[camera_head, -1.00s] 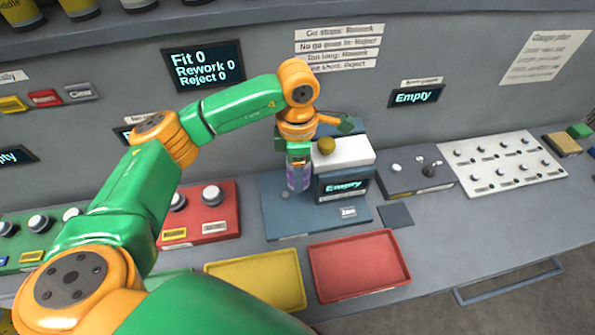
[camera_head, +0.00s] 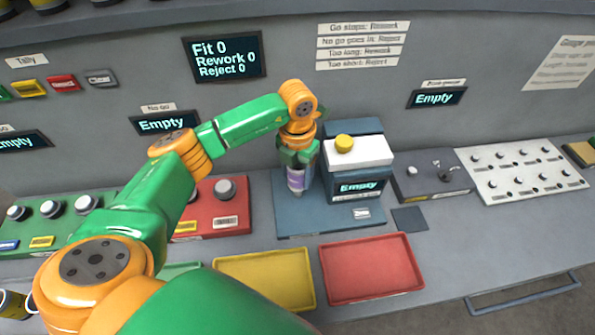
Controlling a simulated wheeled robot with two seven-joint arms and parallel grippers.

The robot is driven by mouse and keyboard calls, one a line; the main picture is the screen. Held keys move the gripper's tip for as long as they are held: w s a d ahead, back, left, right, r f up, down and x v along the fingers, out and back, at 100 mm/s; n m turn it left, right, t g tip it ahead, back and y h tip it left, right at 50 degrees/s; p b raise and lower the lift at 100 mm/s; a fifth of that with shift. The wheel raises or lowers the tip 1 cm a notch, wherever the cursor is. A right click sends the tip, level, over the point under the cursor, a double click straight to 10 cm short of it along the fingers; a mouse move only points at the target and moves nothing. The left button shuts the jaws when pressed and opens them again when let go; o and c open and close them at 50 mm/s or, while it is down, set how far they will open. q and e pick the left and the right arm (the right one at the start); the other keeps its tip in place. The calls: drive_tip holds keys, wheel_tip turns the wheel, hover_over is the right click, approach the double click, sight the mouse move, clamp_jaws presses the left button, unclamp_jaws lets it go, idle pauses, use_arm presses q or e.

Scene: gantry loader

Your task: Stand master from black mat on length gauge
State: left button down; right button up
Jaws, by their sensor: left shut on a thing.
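The length gauge (camera_head: 350,184) is a blue-grey unit on a flat base, with a white top, a yellow knob and a screen reading "Empty". My left gripper (camera_head: 298,166) points down just left of the gauge's body, over the left part of its base. It is shut on a purple and grey cylinder, which I take to be the master (camera_head: 297,181), held roughly upright. I cannot tell whether its lower end touches the base. The small black mat (camera_head: 409,219) right of the gauge is bare. My right gripper is not in view.
A yellow tray (camera_head: 264,281) and a red tray (camera_head: 372,268) lie empty in front of the gauge. A red block with round knobs (camera_head: 220,205) stands to the left. A dark block (camera_head: 432,178) and a white panel with several pegs (camera_head: 520,172) are at right.

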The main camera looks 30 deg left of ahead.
use_arm(q)
drive_tip(key=shift+f+b, duration=1.6)
drive_tip(key=shift+f, duration=0.6)
drive_tip(key=shift+f, duration=0.1)
drive_tip(key=shift+c, duration=0.3)
unclamp_jaws()
wheel_tip(320, 180, up, 7)
drive_tip(key=shift+r+b, duration=0.1)
drive_tip(key=shift+b, duration=0.85)
drive_tip(key=shift+s, duration=0.1)
